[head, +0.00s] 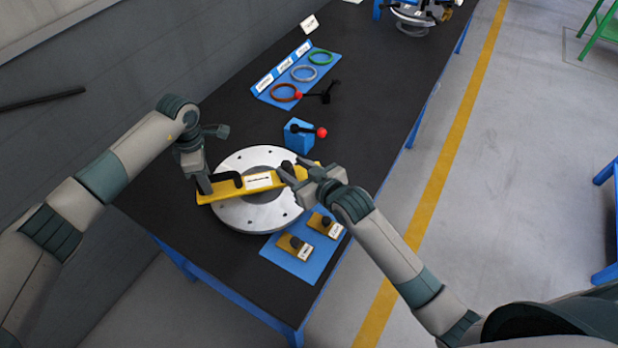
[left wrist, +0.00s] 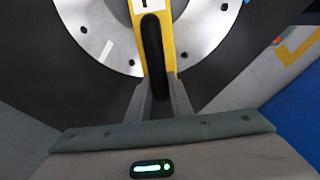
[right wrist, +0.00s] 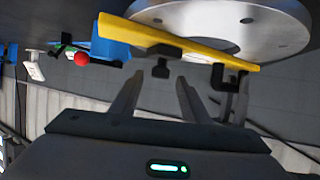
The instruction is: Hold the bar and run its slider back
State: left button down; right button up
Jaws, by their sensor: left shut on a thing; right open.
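The yellow bar (head: 278,180) lies across the grey flanged ring (head: 248,212). A black handle (left wrist: 152,42) is on its left part, and a dark slider knob (head: 287,167) is near its right end. My left gripper (head: 212,183) is shut on the black handle; its fingers flank the handle in the left wrist view (left wrist: 158,95). My right gripper (head: 288,173) is open at the bar's right part. In the right wrist view (right wrist: 157,90) the slider knob (right wrist: 161,68) lies just beyond and between the two fingertips, with no clear contact.
A blue block (head: 296,138) with a red-knobbed lever stands close behind the bar. A blue mat (head: 290,264) with two small yellow blocks lies in front. A blue rack (head: 325,72) with coloured rings is farther back. The black table (head: 215,112) is clear at left.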

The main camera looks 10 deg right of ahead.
jog(key=v, duration=0.8)
jog(key=shift+r, duration=0.1)
pick_arm(q)
jog(key=c, duration=1.5)
grip_release()
notch_tip(320, 180, up, 12)
jog(key=shift+d, duration=0.1)
